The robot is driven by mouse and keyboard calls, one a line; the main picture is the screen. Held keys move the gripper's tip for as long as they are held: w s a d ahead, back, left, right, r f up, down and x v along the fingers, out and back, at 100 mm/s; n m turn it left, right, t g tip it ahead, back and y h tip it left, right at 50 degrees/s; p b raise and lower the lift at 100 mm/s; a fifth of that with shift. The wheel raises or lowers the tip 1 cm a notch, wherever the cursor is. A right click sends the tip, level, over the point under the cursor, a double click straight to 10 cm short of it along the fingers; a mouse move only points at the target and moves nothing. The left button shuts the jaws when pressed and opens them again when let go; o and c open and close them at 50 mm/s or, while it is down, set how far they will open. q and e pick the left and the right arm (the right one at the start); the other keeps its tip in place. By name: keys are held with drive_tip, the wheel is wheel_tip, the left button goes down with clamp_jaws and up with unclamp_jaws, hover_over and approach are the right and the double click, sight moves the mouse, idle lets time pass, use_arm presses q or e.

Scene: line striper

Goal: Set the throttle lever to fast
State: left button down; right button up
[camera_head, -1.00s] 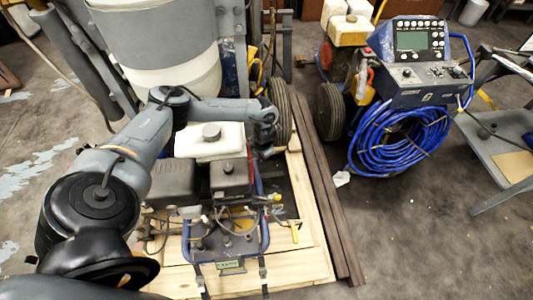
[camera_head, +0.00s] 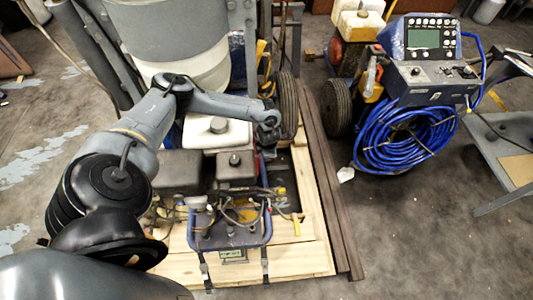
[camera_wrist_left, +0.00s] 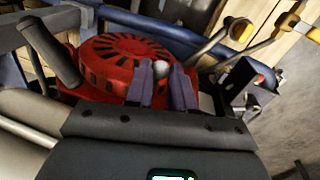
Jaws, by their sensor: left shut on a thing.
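The line striper's engine, with a white tank (camera_head: 217,133) on top, stands on a wooden pallet in the head view. My left gripper (camera_wrist_left: 164,82) is at the engine's right side, in front of the red slotted starter cover (camera_wrist_left: 112,62) in the left wrist view. Its two fingers are closed around a small pale round knob (camera_wrist_left: 161,69), which looks like the end of the throttle lever. The lever's stem and any fast or slow marks are hidden. In the head view my left wrist (camera_head: 268,118) hides the knob. My right gripper is not in view.
The striper's blue handle frame (camera_head: 229,243) with cables is at the pallet's front. Yellow-ended levers (camera_wrist_left: 241,31) and a black bracket (camera_wrist_left: 238,83) are close to the gripper. A second machine with a coiled blue hose (camera_head: 403,139) stands at right; open floor lies in front of it.

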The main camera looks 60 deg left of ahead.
use_arm(q)
drive_tip(key=c, duration=1)
unclamp_jaws()
drive_tip(key=shift+r, duration=0.1)
drive_tip(key=shift+s+d+r+p, duration=0.1)
drive_tip(key=shift+d+r+p, duration=0.4)
drive_tip(key=shift+r, duration=1.25)
drive_tip(key=shift+s+d+r+p, duration=0.15)
drive_tip(key=shift+r+p, duration=0.6)
drive_tip(key=shift+r, duration=1)
drive_tip(key=shift+w+d+r+p, duration=0.1)
drive_tip(key=shift+d+r+p, duration=0.4)
drive_tip(key=shift+r, duration=1.25)
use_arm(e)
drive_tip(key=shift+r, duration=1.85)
use_arm(q)
drive_tip(key=shift+a, duration=0.1)
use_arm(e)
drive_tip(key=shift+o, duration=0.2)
